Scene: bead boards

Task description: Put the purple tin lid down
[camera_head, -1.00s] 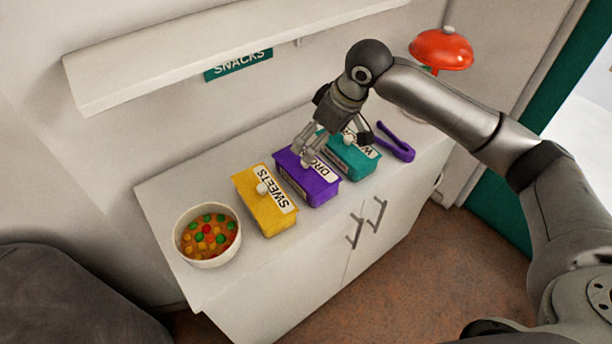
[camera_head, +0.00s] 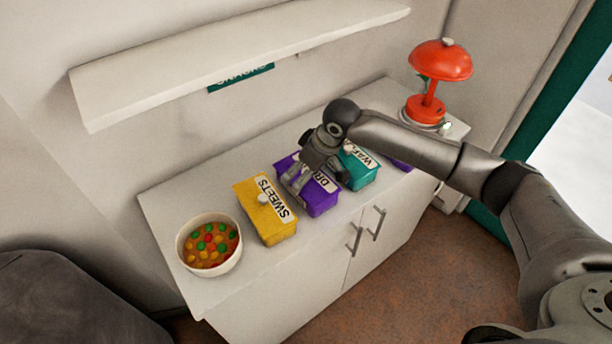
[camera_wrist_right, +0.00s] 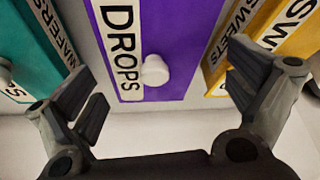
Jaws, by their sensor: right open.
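The purple tin (camera_head: 322,203) marked DROPS stands on the cabinet top between the yellow and teal tins. Its purple lid (camera_wrist_right: 185,50) with a white knob (camera_wrist_right: 154,70) appears to rest on the tin; the gripper partly covers it in the head view. My right gripper (camera_head: 295,184) is open over the lid. In the right wrist view its fingers (camera_wrist_right: 165,92) are wide apart on either side of the knob, with nothing between them touching. My left gripper is not in view.
The yellow SWEETS tin (camera_head: 268,222) stands left of the purple tin, the teal WAFERS tin (camera_head: 359,174) right. A bowl of sweets (camera_head: 209,245) is at the left end. A red lamp (camera_head: 440,62) stands at the far right. A wall shelf (camera_head: 240,60) hangs above.

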